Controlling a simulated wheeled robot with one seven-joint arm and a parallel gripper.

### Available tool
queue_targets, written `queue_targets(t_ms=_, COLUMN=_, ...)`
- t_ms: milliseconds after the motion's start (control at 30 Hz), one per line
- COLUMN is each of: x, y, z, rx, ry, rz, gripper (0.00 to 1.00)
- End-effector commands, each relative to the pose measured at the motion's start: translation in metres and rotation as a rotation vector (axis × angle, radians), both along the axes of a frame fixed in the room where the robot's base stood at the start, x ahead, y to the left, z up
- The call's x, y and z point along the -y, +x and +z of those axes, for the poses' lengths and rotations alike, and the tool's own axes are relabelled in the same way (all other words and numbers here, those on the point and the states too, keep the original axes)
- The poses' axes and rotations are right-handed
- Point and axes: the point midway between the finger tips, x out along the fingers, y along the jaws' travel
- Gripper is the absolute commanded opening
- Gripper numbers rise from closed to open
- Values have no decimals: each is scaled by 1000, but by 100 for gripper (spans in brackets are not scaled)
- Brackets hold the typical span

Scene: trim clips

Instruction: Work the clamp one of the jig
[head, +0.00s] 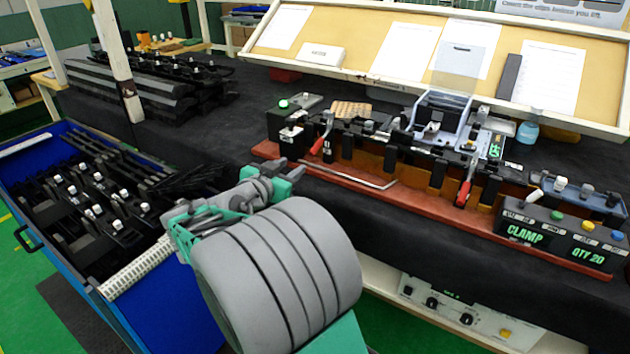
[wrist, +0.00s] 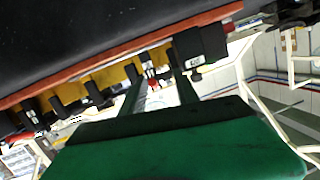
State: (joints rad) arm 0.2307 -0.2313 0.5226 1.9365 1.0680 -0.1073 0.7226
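The jig stands on a long red-brown base (head: 390,190) on the dark bench. It has two red-handled clamps, a left one (head: 320,144) and a right one (head: 464,192); I cannot read which is numbered one. Both red handles slope down toward the front. My gripper (head: 284,174) is in front of the jig's left end, apart from the left clamp. In the wrist view its two dark green fingers (wrist: 155,72) stand apart with no held part between them. A small red piece shows beyond the gap; I cannot tell which clamp it is.
A bent metal rod (head: 350,178) lies along the base front. A control box (head: 560,236) reading "CLAMP QTY 20" stands at the right end. A blue bin (head: 137,308) of black clips is at left. A sloped paper board (head: 375,75) rises behind.

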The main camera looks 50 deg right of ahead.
Motion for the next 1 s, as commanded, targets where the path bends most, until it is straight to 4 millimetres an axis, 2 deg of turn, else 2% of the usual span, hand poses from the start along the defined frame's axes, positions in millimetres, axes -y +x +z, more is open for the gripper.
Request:
queue_targets(t_ms=33, x=14, y=-6, z=-12, rx=32, ry=-79, rz=-42, gripper=37)
queue_targets(t_ms=167, x=31, y=-15, z=8, rx=79, ry=-194, rz=-86, gripper=37)
queue_targets(t_ms=267, x=44, y=-14, z=14, rx=84, ry=-202, rz=-91, gripper=37)
queue_targets(t_ms=400, x=71, y=-10, z=14, rx=81, ry=-200, rz=-92, gripper=37)
queue_targets(t_ms=567, x=97, y=-5, z=14, rx=81, ry=-198, rz=-89, gripper=37)
queue_targets(t_ms=700, x=105, y=-3, z=14, rx=83, ry=-198, rz=-86, gripper=37)
queue_targets(t_ms=900, x=104, y=-3, z=13, rx=82, ry=-199, rz=-85, gripper=37)
queue_targets(t_ms=1000, x=104, y=-3, z=13, rx=82, ry=-198, rz=-84, gripper=29)
